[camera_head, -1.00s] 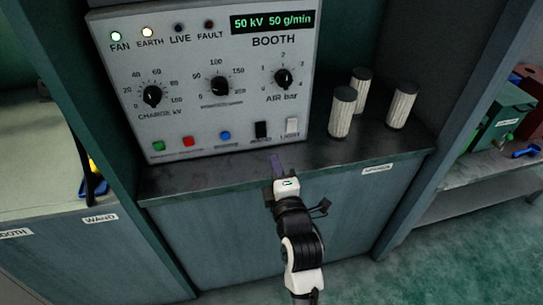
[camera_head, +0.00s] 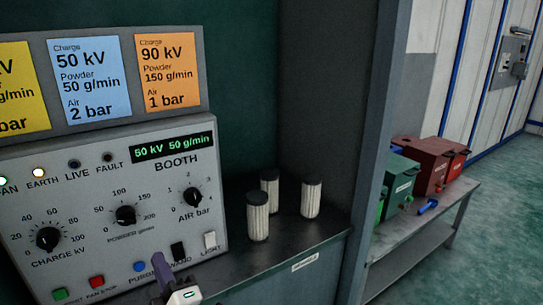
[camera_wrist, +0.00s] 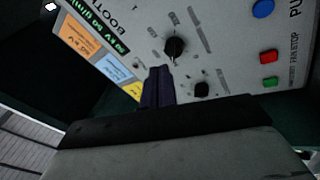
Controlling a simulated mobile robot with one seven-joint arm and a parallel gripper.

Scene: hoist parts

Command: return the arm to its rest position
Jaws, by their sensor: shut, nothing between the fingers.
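My gripper (camera_head: 161,268) is at the bottom of the head view, in front of the lower edge of the booth control panel (camera_head: 105,215). Its purple fingers are shut together with nothing between them. In the wrist view my gripper (camera_wrist: 158,72) points at the panel (camera_wrist: 225,45), with knobs and coloured buttons around the fingertips. I cannot tell the exact gap between the fingertips and the panel. Most of my arm is below the head view's frame.
Several ribbed white cylinders with dark caps, one being the front cylinder (camera_head: 258,217), stand on the dark shelf (camera_head: 285,262) right of the panel. A grey post (camera_head: 372,150) stands further right. Beyond it, a bench (camera_head: 425,235) holds red boxes (camera_head: 428,160) and a green box (camera_head: 402,180).

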